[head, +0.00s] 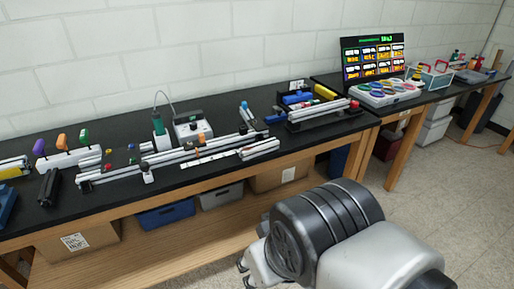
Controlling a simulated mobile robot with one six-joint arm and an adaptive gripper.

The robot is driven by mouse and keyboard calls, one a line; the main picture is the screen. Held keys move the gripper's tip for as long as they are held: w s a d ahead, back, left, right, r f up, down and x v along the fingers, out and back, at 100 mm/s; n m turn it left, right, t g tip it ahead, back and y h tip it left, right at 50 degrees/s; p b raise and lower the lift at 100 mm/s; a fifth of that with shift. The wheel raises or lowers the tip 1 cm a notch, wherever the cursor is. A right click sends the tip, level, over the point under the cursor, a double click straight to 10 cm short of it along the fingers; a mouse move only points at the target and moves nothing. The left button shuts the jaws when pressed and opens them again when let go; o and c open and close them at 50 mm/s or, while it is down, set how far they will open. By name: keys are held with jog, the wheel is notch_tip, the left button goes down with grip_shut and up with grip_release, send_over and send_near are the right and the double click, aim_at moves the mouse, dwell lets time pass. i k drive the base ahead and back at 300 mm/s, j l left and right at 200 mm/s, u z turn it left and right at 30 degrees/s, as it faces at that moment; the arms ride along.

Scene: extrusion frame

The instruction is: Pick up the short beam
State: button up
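Several silver extrusion beams lie on the black bench top. A short beam (259,149) lies near the front edge, right of the middle of the bench. Another short silver piece (90,160) lies to the left, by the end of the long beams (190,155). I cannot tell which of these the task means. My gripper (243,273) is low in front of the bench, below the bench top and well away from the beams. Only small dark finger parts show beside the wrist, so its opening is unclear. I see no beam at it.
A black tray (321,116) of parts stands right of the beams. A soldering station (192,127) stands behind them. Coloured-handled tools (62,142) stand at left. Open floor (440,185) lies at right.

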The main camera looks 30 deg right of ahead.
aim_at(250, 151)
jog(key=i+l+u, duration=0.1)
jog(key=l, duration=0.25)
jog(key=i+l+u, duration=0.1)
jog(key=i+l, duration=0.25)
jog(key=i+l+u, duration=0.1)
jog(key=l, duration=0.25)
jog(key=i+l+u, duration=0.1)
jog(key=i+l, duration=0.15)
jog(key=l, duration=0.15)
jog(key=i+l+u, duration=0.1)
jog(key=l, duration=0.25)
jog(key=i+l+u, duration=0.1)
jog(key=i+l, duration=0.15)
jog(key=l, duration=0.2)
